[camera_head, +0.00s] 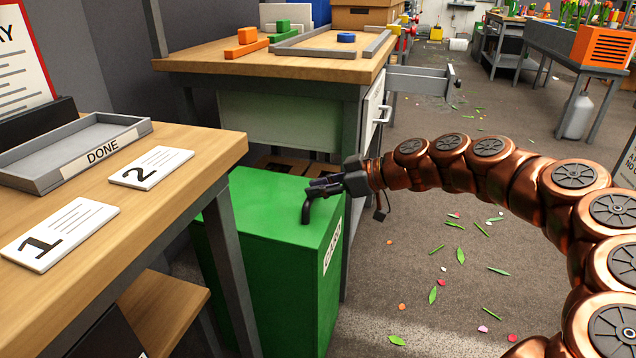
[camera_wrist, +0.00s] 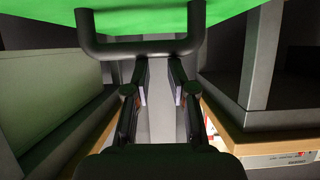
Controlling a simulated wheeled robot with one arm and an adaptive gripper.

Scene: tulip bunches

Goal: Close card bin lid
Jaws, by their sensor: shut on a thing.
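The green card bin (camera_head: 285,290) stands on the floor between the two workbenches, with a white label on its side. Its green lid (camera_head: 262,205) lies over the top, flat or nearly flat; I cannot tell whether a small gap is left. A dark bar handle (camera_head: 306,212) is on the lid. In the wrist view the handle (camera_wrist: 140,48) crosses in front of the green lid (camera_wrist: 140,18). My gripper (camera_head: 316,188) reaches in from the right, at the handle. Its fingers (camera_wrist: 160,62) are at the bar and shut on it, though the exact contact is hard to see.
A bench with a grey DONE tray (camera_head: 75,150) and number cards stands at the left. Another wooden bench (camera_head: 275,65) with an open drawer (camera_head: 425,82) stands behind the bin. The floor at the right is open, with scattered leaves and petals.

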